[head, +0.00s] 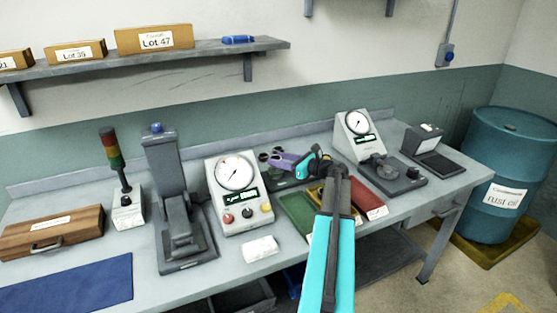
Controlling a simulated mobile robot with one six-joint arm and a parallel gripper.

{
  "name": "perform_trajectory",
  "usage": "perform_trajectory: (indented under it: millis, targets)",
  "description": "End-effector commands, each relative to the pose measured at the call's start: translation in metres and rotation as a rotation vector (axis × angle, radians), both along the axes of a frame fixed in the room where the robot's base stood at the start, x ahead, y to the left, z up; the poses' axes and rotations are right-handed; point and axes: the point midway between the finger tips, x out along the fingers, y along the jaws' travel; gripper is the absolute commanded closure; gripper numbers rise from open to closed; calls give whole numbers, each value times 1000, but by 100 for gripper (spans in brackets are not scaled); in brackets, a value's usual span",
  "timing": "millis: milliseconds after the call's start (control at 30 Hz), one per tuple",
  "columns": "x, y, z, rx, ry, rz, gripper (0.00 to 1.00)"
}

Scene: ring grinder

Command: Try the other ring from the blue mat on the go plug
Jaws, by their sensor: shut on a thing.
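My gripper (272,156) is at the back middle of the bench, over a dark base plate between the two dial gauges. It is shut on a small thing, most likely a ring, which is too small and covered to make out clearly. The go plug cannot be told apart from the dark shapes around the fingertips. I cannot tell whether the held thing touches a plug. The blue mat (70,285) lies at the front left of the bench, cut off by the picture's edge. No ring shows on its visible part.
A dial gauge (237,190) stands left of my gripper, another (358,135) to the right. Green (297,210) and red (368,197) trays lie near my arm. A black press (165,200), signal tower (115,160) and wooden case (50,235) stand left. A blue drum (510,165) stands right.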

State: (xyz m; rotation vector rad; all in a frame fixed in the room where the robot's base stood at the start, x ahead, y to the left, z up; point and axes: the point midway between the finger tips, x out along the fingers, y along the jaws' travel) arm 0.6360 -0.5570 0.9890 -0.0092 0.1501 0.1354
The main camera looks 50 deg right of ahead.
Motion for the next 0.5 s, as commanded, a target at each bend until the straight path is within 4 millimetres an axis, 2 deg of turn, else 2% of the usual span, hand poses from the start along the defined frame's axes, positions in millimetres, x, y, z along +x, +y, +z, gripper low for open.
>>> perform_trajectory:
  millis: [500]
  targets:
    - [1, 1, -23, -1, -1, 1, 85]
